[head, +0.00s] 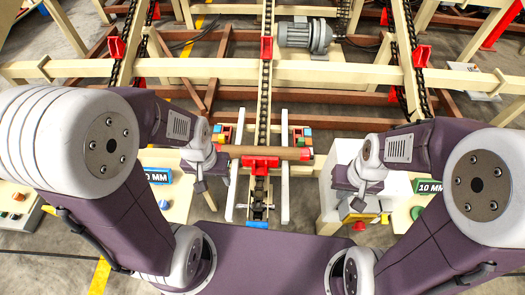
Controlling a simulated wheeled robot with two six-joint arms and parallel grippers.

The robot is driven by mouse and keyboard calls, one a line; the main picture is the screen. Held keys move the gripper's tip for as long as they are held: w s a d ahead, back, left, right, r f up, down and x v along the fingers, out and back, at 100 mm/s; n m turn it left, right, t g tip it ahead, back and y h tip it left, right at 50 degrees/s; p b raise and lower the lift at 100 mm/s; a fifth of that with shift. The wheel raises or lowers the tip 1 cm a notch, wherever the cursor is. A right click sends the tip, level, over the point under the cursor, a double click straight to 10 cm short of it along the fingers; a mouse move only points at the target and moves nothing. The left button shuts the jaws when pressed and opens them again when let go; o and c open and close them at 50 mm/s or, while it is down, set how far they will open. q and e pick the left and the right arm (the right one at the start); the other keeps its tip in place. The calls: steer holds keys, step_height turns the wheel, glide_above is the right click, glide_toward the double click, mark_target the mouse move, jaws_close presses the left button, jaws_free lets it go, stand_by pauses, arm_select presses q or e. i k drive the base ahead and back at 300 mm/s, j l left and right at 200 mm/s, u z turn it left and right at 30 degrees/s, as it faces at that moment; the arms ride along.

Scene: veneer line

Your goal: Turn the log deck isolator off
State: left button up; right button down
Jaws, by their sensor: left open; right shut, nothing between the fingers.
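I cannot clearly pick out the log deck isolator. A pale cabinet (395,190) stands under my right forearm, with small yellow (385,219) and red (358,226) parts at its near edge; I cannot tell whether either is the isolator's handle. My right gripper (357,203) points down over the cabinet's left side, shut and empty, and hides part of it. My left gripper (211,190) hangs open and empty above the left side, left of the brown log. Whether the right fingertips touch anything is unclear.
A brown log (264,152) lies across red supports on the central chain conveyor (265,110). A grey motor (305,35) and cream beams fill the back. Grey floor shows at lower left.

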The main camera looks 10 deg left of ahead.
mark_target(360, 225)
steer(key=z, duration=0.45)
steer(key=l+z, duration=0.15)
steer(key=z, duration=0.75)
